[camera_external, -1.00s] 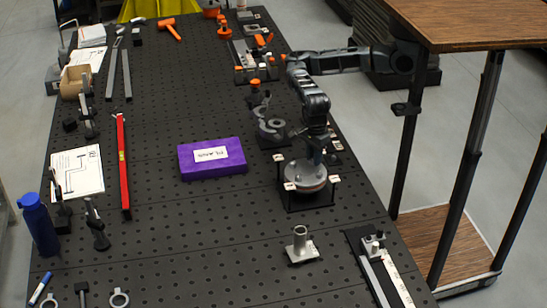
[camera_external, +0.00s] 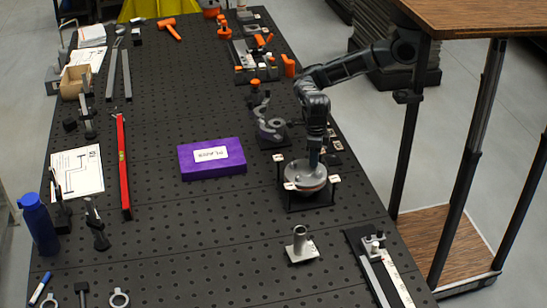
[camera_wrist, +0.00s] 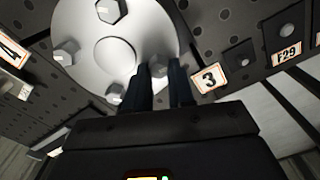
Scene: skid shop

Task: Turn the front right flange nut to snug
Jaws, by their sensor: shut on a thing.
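The round grey flange (camera_external: 303,177) sits on a dark stand with small label cards at its corners. It fills the upper left of the wrist view (camera_wrist: 78,22). Three hex nuts stand clear on it: one at the top (camera_wrist: 108,10), one at the left (camera_wrist: 65,52) and one at the bottom (camera_wrist: 115,93). My gripper (camera_wrist: 160,75) points down at the flange and is shut on another nut (camera_wrist: 158,64), nearest the card marked 3. The fingers partly hide this nut. My gripper also shows over the flange in the external view (camera_external: 315,160).
The card marked 3 (camera_wrist: 209,79) stands close beside my fingers. A clamp-like fixture (camera_external: 270,128) is just behind the flange stand, and a small post on a plate (camera_external: 301,245) is in front. A purple box (camera_external: 212,160) lies to the left, with bare perforated table between.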

